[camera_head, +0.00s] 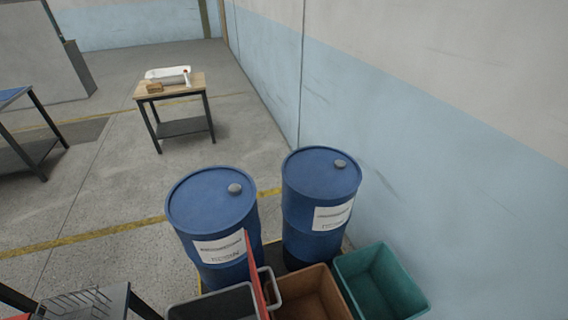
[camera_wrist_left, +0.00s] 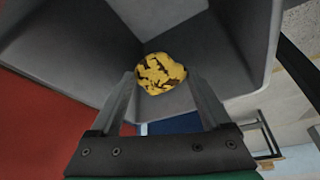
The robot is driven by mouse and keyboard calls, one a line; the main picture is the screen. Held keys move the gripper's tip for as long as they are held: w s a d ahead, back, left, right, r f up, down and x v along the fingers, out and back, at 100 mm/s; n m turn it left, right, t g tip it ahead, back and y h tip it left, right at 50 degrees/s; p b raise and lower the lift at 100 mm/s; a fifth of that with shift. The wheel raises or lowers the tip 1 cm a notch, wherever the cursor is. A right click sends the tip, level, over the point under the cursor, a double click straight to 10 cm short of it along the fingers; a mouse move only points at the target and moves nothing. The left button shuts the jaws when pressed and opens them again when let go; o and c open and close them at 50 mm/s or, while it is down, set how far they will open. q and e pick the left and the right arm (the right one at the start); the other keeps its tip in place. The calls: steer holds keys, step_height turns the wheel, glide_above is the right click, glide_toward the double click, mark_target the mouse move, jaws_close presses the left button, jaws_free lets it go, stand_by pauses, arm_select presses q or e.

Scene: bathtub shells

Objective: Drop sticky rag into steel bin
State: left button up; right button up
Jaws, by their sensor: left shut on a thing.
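The sticky rag (camera_wrist_left: 161,73) is a crumpled yellow ball with dark brown patches. My left gripper (camera_wrist_left: 160,82) is shut on it, with one finger on each side. In the left wrist view, the rag shows against the inside of a grey bin (camera_wrist_left: 215,52), which I take for the steel bin. Whether the rag is above the rim or inside it is unclear. A grey bin (camera_head: 213,304) also shows at the bottom of the head view, beside an upright red panel (camera_head: 256,272). Neither gripper shows in the head view.
A brown bin (camera_head: 312,292) and a teal bin (camera_head: 378,282) stand right of the red panel. Two blue drums (camera_head: 212,203) (camera_head: 320,190) stand behind. A wooden-topped table (camera_head: 172,91) with a white tub is farther back. The wall closes off the right.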

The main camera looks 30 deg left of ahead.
arm_select(q)
steer(key=shift+f, duration=0.5)
steer(key=shift+r, duration=0.1)
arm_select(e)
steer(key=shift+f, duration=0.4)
arm_select(q)
steer(key=o, duration=1.5)
steer(key=p+v, duration=0.7)
steer(key=v, duration=0.4)
steer(key=shift+s+r+p, duration=0.25)
steer(key=shift+p, duration=0.05)
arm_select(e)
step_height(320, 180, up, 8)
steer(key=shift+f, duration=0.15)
